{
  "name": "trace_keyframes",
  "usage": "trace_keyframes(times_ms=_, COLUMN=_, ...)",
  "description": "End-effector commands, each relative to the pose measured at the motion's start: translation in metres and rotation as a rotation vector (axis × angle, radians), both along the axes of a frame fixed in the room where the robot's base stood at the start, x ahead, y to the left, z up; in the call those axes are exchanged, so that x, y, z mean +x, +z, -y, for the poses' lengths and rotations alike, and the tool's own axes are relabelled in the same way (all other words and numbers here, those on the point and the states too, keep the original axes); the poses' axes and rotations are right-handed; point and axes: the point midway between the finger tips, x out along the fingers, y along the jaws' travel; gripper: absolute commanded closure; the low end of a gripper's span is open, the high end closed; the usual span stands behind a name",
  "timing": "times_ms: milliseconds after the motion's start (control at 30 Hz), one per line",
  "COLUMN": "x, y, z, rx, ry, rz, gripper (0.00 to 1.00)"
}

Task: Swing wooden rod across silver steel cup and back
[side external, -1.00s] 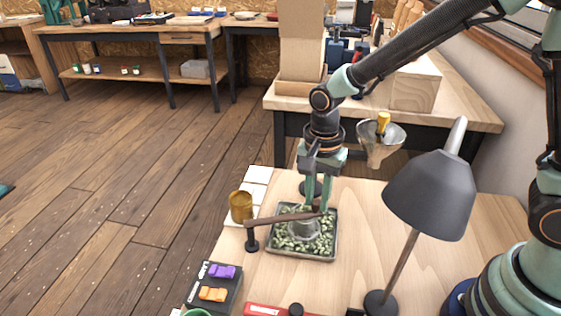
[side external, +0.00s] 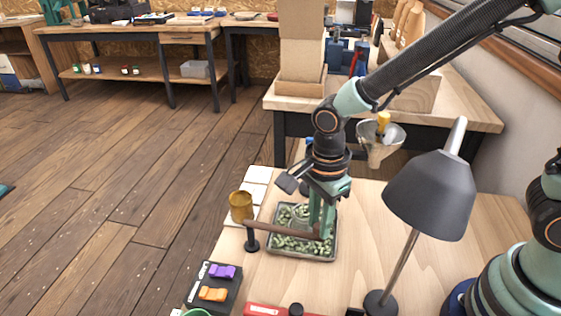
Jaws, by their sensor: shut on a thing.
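The wooden rod (side external: 280,230) runs from a black post (side external: 252,243) at its left end to my gripper (side external: 321,232). My gripper is shut on the rod's right end, low over a tray (side external: 271,251) of green beans. The silver steel cup (side external: 300,214) stands in the tray among the beans. The rod lies in front of the cup in this view and hides its lower part. I cannot tell whether rod and cup touch.
An amber cup (side external: 240,206) stands left of the tray. A grey desk lamp (side external: 432,195) stands to the right, near my arm. A dark box with purple and orange pieces (side external: 214,287) lies at the front left. Bare tabletop lies between tray and lamp.

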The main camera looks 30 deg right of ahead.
Motion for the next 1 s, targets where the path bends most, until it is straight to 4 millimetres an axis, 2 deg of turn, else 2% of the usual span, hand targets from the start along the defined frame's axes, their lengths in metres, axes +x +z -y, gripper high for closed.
trace_keyframes(times_ms=267, x=-0.001, y=0.001, z=-0.002, rx=-0.001, ry=0.006, rz=-0.001, gripper=1.00)
trace_keyframes(times_ms=300, x=-0.001, y=0.001, z=-0.002, rx=-0.001, ry=0.007, rz=-0.001, gripper=0.58)
trace_keyframes(times_ms=333, x=-0.001, y=0.001, z=-0.002, rx=-0.001, ry=0.007, rz=-0.001, gripper=0.47)
trace_keyframes(times_ms=367, x=-0.001, y=0.001, z=-0.002, rx=-0.001, ry=0.007, rz=-0.001, gripper=0.43)
trace_keyframes(times_ms=667, x=-0.001, y=0.001, z=-0.001, rx=0.000, ry=0.005, rz=-0.001, gripper=0.43)
trace_keyframes(times_ms=767, x=0.000, y=0.007, z=-0.001, rx=0.001, ry=0.005, rz=0.002, gripper=0.43)
trace_keyframes(times_ms=867, x=0.000, y=0.019, z=-0.002, rx=0.002, ry=0.005, rz=0.004, gripper=0.43)
trace_keyframes(times_ms=1000, x=0.001, y=0.047, z=-0.002, rx=0.004, ry=0.005, rz=0.007, gripper=0.43)
